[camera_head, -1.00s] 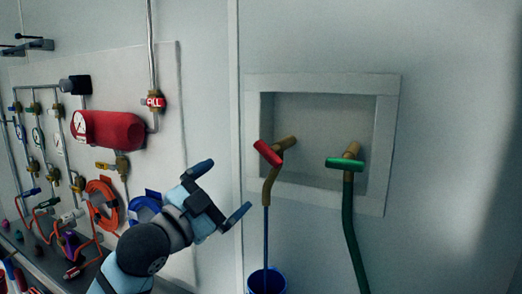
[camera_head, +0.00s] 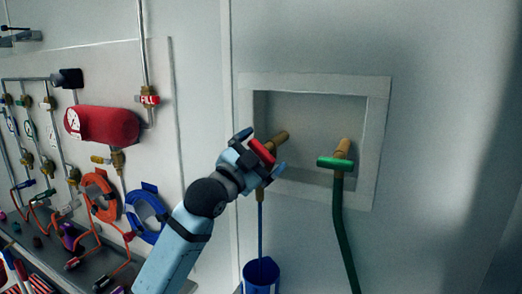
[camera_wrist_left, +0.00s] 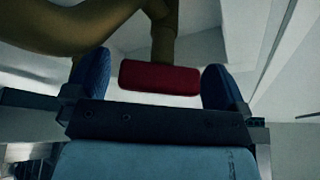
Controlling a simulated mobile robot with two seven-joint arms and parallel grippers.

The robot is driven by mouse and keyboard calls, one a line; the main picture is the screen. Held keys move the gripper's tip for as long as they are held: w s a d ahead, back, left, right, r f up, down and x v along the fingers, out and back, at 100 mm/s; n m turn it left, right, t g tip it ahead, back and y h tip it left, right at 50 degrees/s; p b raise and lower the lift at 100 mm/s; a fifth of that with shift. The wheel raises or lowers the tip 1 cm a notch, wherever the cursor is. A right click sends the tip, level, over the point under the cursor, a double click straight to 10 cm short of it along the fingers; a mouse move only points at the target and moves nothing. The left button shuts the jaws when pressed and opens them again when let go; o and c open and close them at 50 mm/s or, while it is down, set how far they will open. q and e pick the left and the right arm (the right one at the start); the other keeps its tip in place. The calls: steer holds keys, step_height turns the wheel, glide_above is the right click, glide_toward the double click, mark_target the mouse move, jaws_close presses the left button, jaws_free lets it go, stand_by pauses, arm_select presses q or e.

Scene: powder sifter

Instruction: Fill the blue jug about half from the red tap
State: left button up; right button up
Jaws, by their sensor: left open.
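The red tap (camera_head: 262,151) has a red bar handle on a brass body in the left part of the wall recess. My left gripper (camera_head: 262,150) is open at this handle. In the left wrist view the red handle (camera_wrist_left: 160,78) lies between the two blue fingertips (camera_wrist_left: 158,85), with a small gap visible at the right finger. A blue stream or thin tube (camera_head: 260,228) runs straight down from the tap's spout to the blue jug (camera_head: 262,275), which stands below. The jug's contents are not clear. My right gripper is not in view.
A green-handled tap (camera_head: 335,163) with a green hose (camera_head: 345,230) is right of the red tap. The recess frame (camera_head: 375,150) surrounds both. At left are a red tank (camera_head: 103,125), gauges, pipes and coiled orange (camera_head: 98,195) and blue (camera_head: 146,212) hoses.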

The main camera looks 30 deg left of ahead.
arm_select(q)
steer(key=shift+s, duration=0.1)
steer(key=c, duration=0.9)
steer(key=shift+n, duration=0.5)
steer(key=n+y, duration=0.2)
steer(key=n, duration=0.2)
steer(key=n+t+y, duration=0.1)
steer(key=n+y, duration=0.1)
steer(key=n, duration=0.2)
steer(key=shift+n+y, duration=0.8)
steer(key=shift+n, duration=0.7)
steer(key=o, duration=0.9)
